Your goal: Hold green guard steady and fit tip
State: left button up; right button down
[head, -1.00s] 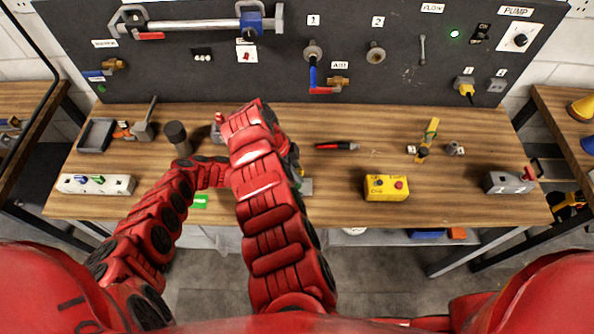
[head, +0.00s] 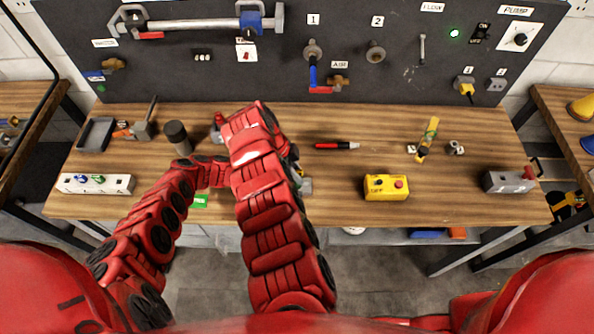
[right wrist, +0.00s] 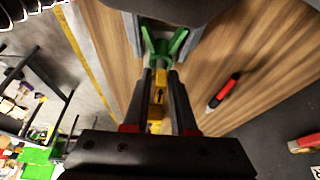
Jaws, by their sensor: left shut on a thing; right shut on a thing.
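In the right wrist view the green guard (right wrist: 161,47), with two prongs spread in a V, sits between the grey fingers of my left gripper (right wrist: 164,32). My right gripper (right wrist: 160,82) points at it, with its dark fingers shut on a narrow yellow piece, which looks like the tip (right wrist: 157,97). The yellow piece's far end meets or nearly meets the guard's base; I cannot tell whether it is seated.
A red and black pen (head: 337,146) lies right of the arms. A yellow control box (head: 386,187), a yellow upright piece (head: 428,140) and a grey box (head: 510,181) stand further right. A black cylinder (head: 178,137) and white switch strip (head: 95,184) are at left.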

jog(key=shift+r, duration=0.15)
dwell(3.2)
jog(key=shift+f, duration=0.3)
dwell(3.6)
jog(key=shift+r, duration=0.3)
jog(key=c, duration=0.6)
grip_release()
jog(key=shift+c, duration=0.2)
